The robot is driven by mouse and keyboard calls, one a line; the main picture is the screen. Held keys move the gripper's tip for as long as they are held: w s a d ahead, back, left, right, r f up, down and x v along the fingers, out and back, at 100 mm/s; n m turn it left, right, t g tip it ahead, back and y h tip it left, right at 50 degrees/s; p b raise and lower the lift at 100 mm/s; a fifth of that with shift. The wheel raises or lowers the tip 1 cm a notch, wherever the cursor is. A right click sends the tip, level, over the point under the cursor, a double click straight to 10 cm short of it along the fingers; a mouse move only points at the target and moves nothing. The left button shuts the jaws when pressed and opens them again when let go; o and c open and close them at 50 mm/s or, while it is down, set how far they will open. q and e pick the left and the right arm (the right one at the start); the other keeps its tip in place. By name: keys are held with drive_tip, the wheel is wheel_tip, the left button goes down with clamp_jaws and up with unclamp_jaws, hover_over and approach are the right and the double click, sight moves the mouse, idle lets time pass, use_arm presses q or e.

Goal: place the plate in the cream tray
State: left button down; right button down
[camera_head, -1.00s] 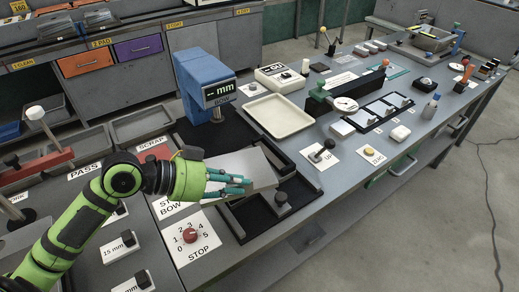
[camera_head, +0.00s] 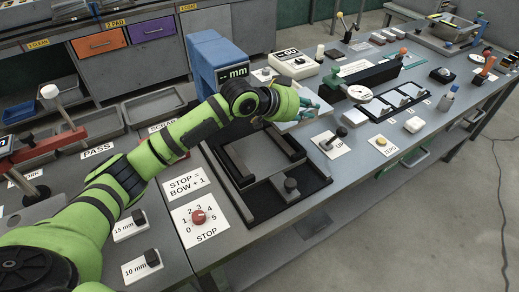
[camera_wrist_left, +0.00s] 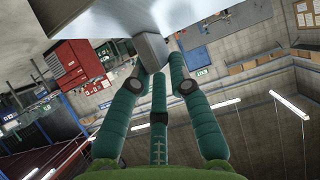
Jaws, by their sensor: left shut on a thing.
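The plate (camera_wrist_left: 100,15) is a pale, flat piece at the top of the left wrist view. A grey block-like part of it sits between the fingertips. My left gripper (camera_head: 308,106) is shut on it, with the teal fingers partly hidden behind my green wrist in the head view. The gripper is over the area of the cream tray, right of the blue gauge. My arm covers most of that spot. A pale edge shows below the fingers, and I cannot tell whether it is plate or tray, or whether they touch. My right gripper is not in view.
The blue gauge (camera_head: 222,60) is close behind my forearm. A black block with a round dial (camera_head: 360,92) and a lever on an UP card (camera_head: 328,142) stand close to the right.

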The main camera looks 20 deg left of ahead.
use_arm(q)
drive_tip(key=shift+r, duration=0.1)
drive_tip(key=s+a+f+p, duration=0.2)
drive_tip(key=s+f, duration=0.1)
drive_tip(key=s+a+f+p, duration=0.2)
drive_tip(key=s+f, duration=0.1)
drive_tip(key=f, duration=0.1)
drive_tip(key=s+a+f+p, duration=0.1)
drive_tip(key=s+a+f, duration=0.2)
drive_tip(key=shift+s+f+p, duration=0.15)
drive_tip(key=shift+s+p, duration=0.05)
drive_tip(key=shift+p, duration=0.2)
drive_tip(key=shift+f, duration=0.2)
drive_tip(key=shift+f, duration=0.1)
drive_tip(key=shift+f+b, duration=0.15)
drive_tip(key=shift+b, duration=0.2)
drive_tip(key=c, duration=1.2)
unclamp_jaws()
drive_tip(key=shift+o, duration=0.2)
